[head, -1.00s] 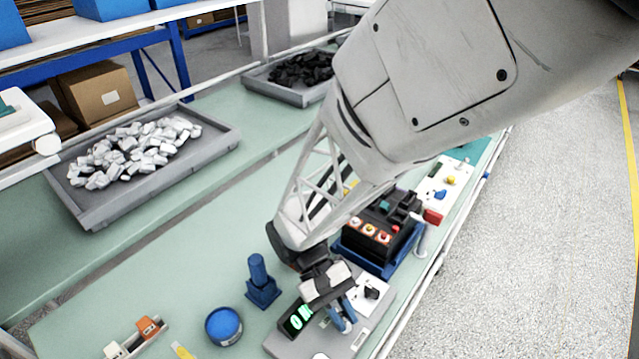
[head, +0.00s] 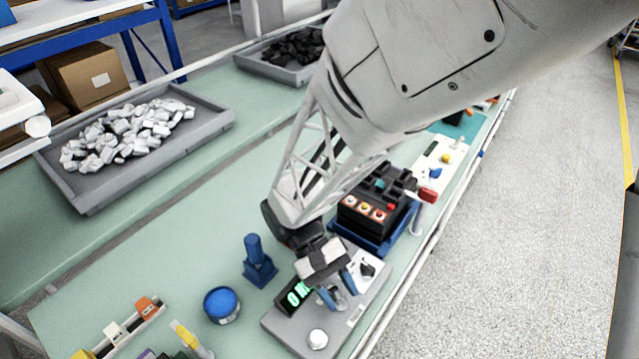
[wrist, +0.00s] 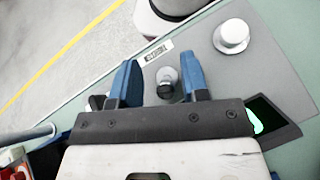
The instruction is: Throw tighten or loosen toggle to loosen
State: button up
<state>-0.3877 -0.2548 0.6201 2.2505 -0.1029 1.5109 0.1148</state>
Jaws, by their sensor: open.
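A grey tester panel (head: 283,330) lies on the bench at the lower middle of the head view. It has a green-lit display (head: 293,297) and a round white knob (head: 317,338), which is also in the wrist view (wrist: 231,36). A small metal toggle (wrist: 166,76) stands on the panel in the wrist view. My gripper (head: 337,290) is over the panel with its blue fingers apart. In the wrist view my gripper (wrist: 162,80) has a finger on each side of the toggle, with visible gaps. Which way the toggle leans is unclear.
A black box with coloured buttons (head: 365,212) stands in a blue holder just behind the panel. A blue post on a base (head: 256,262) and a round blue container (head: 222,304) stand to the left. A tray of white parts (head: 70,190) is farther back.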

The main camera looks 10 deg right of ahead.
jog(key=shift+v, duration=3.85)
jog(key=shift+d+r+t+y, duration=0.4)
jog(key=shift+d+r, duration=0.2)
jog(key=shift+r, duration=0.05)
jog(key=s+d+r+m+t+y, duration=0.1)
jog(key=d+r+m+t+y, duration=0.1)
jog(key=d+r+t, duration=0.3)
jog(key=s+d+r+m+t+y, duration=0.2)
jog(key=d+r+t, duration=0.4)
jog(key=r, duration=0.4)
jog(key=shift+s+d+t+y, duration=0.3)
jog(key=shift+s+d+t, duration=0.05)
jog(key=shift+t, duration=0.05)
